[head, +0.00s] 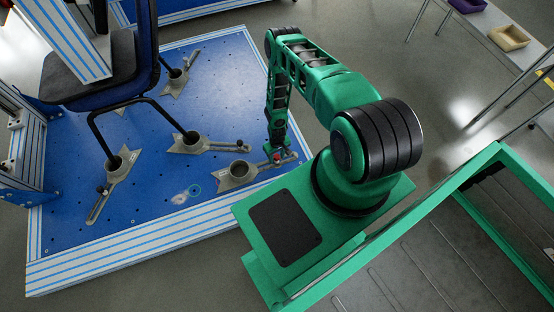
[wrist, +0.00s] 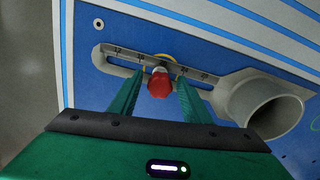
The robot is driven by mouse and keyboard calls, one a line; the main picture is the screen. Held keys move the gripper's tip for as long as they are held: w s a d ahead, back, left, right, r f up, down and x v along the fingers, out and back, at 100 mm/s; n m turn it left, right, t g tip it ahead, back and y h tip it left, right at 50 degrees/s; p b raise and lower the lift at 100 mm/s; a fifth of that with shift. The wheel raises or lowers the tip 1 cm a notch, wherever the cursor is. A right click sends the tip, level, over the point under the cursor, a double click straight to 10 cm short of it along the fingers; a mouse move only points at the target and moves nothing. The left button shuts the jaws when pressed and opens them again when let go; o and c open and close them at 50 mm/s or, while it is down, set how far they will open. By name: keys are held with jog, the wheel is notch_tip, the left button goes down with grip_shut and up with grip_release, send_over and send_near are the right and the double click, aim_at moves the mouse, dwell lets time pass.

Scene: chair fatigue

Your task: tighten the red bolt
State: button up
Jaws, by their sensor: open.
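The red bolt (wrist: 160,84) stands in the slot of a grey clamp bracket (wrist: 225,85) on the blue plate. It has a faceted red head with a pale part and a yellowish ring behind it. My gripper (wrist: 158,92) is open, with one green finger on each side of the bolt's head. I cannot tell whether the fingers touch it. In the head view the bolt (head: 277,156) shows as a small red spot by my gripper (head: 277,152), at the near right of the plate.
The blue perforated plate (head: 75,215) carries several other grey brackets, such as one at the middle (head: 190,143). A dark chair (head: 135,60) stands on it. A green-framed table (head: 490,150) is at the right. A side table with trays (head: 508,37) is at the back right.

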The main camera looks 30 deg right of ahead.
dwell(0.3)
jog(key=n, duration=0.4)
jog(key=n, duration=0.4)
dwell(0.3)
jog(key=c, duration=1)
jog(key=m, duration=0.4)
